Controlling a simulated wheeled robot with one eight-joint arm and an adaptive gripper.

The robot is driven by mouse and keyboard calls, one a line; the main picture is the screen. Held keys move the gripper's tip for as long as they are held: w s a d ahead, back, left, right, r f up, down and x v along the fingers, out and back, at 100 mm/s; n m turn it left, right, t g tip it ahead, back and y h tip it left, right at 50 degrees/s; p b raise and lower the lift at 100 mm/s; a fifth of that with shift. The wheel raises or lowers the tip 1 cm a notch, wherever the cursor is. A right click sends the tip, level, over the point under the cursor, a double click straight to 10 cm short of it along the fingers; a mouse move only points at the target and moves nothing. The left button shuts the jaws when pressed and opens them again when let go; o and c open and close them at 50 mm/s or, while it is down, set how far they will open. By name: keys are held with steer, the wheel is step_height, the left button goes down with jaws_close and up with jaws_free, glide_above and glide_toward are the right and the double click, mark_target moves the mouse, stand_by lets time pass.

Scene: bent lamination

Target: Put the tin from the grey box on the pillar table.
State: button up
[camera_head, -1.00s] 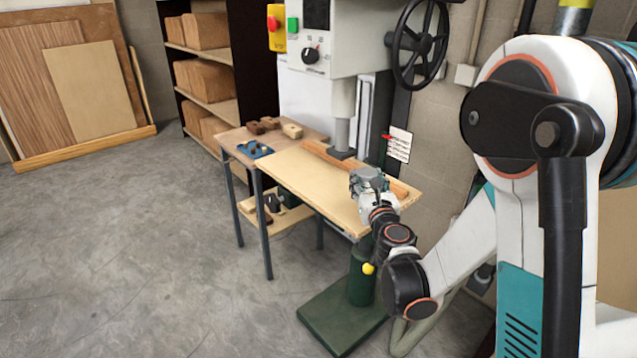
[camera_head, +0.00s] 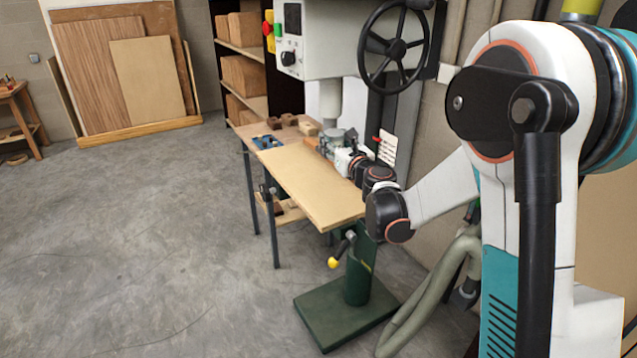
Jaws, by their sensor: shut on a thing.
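The pillar table is the pale wooden board (camera_head: 312,190) on the green-based pillar drill. My gripper (camera_head: 333,141) is small and grey in the view, over the far part of this board, near the wooden fence and below the drill head. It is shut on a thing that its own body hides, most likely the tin. I cannot tell whether the held thing touches the board. No tin shows clearly, and the grey box is not in view.
The drill head (camera_head: 345,35) and its handwheel (camera_head: 394,45) stand above the board. A side bench with a blue tray (camera_head: 267,142) and wooden blocks (camera_head: 291,121) adjoins it. A yellow-knobbed lever (camera_head: 335,262) sticks out below. The floor at left is clear.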

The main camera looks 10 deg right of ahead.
mark_target(334, 209)
step_height(334, 209, down, 19)
steer(key=b, duration=0.5)
steer(key=shift+f, duration=0.15)
steer(key=shift+f+b, duration=0.15)
steer(key=shift+b, duration=0.25)
steer(key=o, duration=1.2)
